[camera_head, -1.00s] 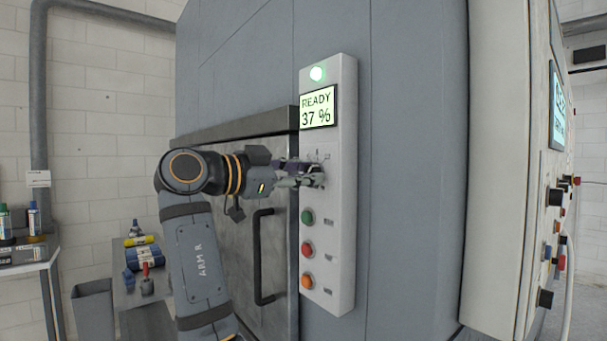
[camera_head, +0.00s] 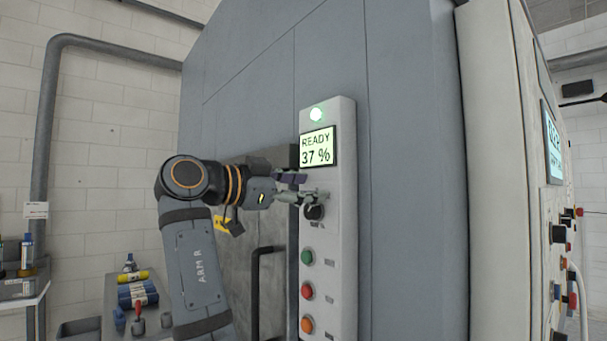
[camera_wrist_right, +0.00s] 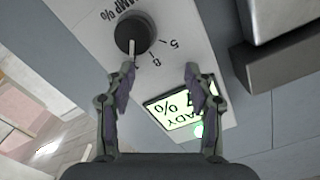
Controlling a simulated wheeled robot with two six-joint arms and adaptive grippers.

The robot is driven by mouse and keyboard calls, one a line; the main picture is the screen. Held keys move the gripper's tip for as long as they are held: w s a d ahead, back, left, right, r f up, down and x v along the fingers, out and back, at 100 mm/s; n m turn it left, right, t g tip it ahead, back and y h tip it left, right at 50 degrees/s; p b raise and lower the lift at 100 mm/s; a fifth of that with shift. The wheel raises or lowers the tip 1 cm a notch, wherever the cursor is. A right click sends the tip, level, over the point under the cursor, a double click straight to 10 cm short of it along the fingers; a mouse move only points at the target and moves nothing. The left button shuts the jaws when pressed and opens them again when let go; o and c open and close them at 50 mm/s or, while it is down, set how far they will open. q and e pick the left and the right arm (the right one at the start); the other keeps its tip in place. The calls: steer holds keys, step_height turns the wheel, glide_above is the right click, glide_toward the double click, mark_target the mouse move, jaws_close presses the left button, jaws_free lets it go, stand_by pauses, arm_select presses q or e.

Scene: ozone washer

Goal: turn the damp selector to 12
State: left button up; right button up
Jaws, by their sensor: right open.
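The damp selector (camera_head: 315,212) is a round black knob on the narrow pale control panel, below the lit display (camera_head: 318,147) reading READY 37 %. In the right wrist view the selector (camera_wrist_right: 132,33) shows a white pointer line, with the marks 5 and 8 to its right. The line points past the 8 toward a fingertip; I cannot read the mark there. My right gripper (camera_head: 309,187) is open and empty, just above the knob in the head view. In the wrist view its two fingertips (camera_wrist_right: 159,70) are apart, clear of the knob. My left gripper is not in view.
Green (camera_head: 307,257), red (camera_head: 307,291) and orange (camera_head: 306,325) buttons sit below the knob. A black door handle (camera_head: 257,300) stands left of the panel. A white cabinet (camera_head: 490,170) with several controls is at the right.

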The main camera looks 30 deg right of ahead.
mark_target(316, 161)
step_height(316, 161, up, 6)
steer(key=shift+f, duration=0.25)
steer(key=shift+f, duration=0.1)
stand_by(0.4)
